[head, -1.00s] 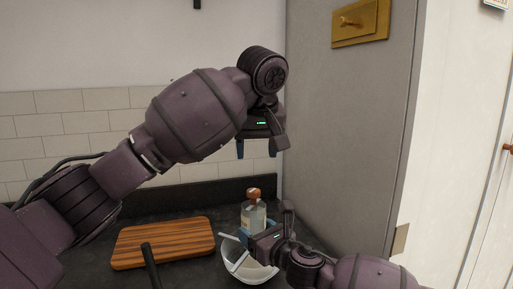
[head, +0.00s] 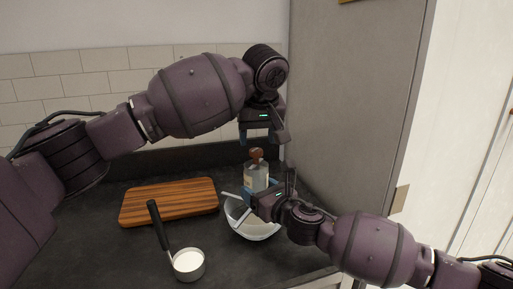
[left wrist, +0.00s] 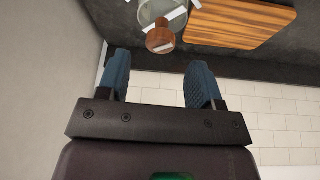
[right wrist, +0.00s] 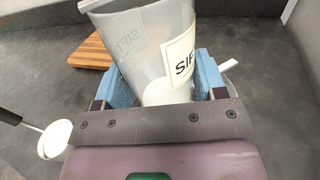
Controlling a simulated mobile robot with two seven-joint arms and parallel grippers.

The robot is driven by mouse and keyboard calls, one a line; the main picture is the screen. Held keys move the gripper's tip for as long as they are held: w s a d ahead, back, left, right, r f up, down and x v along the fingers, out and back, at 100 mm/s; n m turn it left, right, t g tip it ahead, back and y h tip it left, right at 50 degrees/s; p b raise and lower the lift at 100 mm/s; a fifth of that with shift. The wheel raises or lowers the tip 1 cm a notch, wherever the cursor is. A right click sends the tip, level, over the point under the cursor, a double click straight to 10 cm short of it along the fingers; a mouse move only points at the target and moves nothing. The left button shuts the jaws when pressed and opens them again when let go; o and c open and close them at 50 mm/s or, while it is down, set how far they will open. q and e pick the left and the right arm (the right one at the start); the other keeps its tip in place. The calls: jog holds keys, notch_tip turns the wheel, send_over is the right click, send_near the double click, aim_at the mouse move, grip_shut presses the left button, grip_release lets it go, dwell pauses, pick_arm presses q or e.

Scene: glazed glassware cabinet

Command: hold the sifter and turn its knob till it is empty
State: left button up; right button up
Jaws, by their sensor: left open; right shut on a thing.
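The sifter (head: 256,177) is a clear-grey cup with a pale label, topped by a brown wooden knob (head: 257,155). My left gripper (head: 259,137) is open and empty, pointing down just above the knob. In the left wrist view the knob (left wrist: 160,37) lies beyond the open fingertips, apart from them.
A striped wooden board (head: 170,202) lies on the dark counter left of the bowl. A small long-handled cup (head: 188,264) of white powder stands in front. A tall grey cabinet side (head: 355,110) rises close on the right. A tiled wall (head: 60,95) is behind.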

aim_at(256, 149)
pick_arm(q)
jog(key=shift+x, duration=2.1)
jog(key=c, duration=0.9)
